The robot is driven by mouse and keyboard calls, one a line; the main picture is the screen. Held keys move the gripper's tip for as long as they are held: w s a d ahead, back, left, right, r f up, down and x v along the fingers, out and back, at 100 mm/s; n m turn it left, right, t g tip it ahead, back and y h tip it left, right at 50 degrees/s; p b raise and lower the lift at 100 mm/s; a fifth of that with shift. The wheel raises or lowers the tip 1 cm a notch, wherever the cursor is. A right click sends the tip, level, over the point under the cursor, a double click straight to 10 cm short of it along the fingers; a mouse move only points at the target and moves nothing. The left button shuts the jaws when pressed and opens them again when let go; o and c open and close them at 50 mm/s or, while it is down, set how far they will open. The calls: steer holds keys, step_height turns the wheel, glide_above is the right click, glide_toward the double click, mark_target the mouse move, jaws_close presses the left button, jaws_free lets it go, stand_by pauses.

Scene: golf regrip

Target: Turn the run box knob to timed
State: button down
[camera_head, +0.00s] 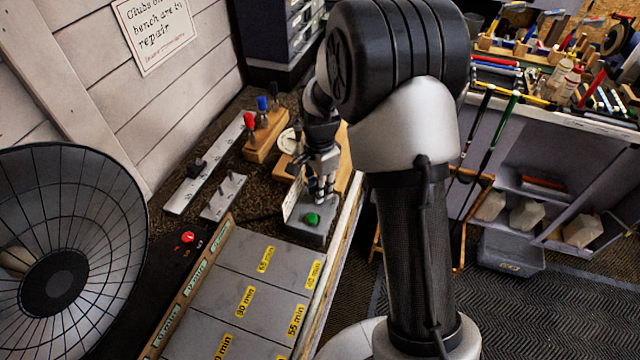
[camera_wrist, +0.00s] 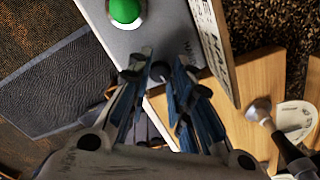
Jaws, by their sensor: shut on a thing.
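The run box (camera_head: 305,236) is a grey box with a green button (camera_head: 312,218), at the far end of the bench. In the wrist view its grey face (camera_wrist: 165,22) and green button (camera_wrist: 125,10) show at the top. My gripper (camera_head: 325,192) points down at the box behind the button. In the wrist view my gripper's fingertips (camera_wrist: 148,72) are close together at the face, closed around the knob. The knob is mostly hidden between them, so its pointing direction cannot be read. A printed label, seemingly "HAND", lies beside the fingertips.
A white sign panel (camera_head: 293,196) stands beside the box. Wooden blocks with screwdrivers (camera_head: 262,135) and metal rails (camera_head: 205,178) lie nearby. Grey trays with yellow minute labels (camera_head: 240,290) fill the near bench. A round wire-guarded fan (camera_head: 60,260) stands at left.

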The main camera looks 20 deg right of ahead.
steer(key=m+p, duration=0.1)
steer(key=m, duration=0.4)
steer(key=shift+m, duration=0.3)
steer(key=m+p, duration=0.1)
steer(key=m, duration=0.8)
steer(key=shift+p, duration=0.3)
steer(key=m, duration=0.4)
steer(key=shift+m, duration=0.3)
steer(key=c, duration=1.4)
jaws_free()
steer(key=shift+c, duration=0.2)
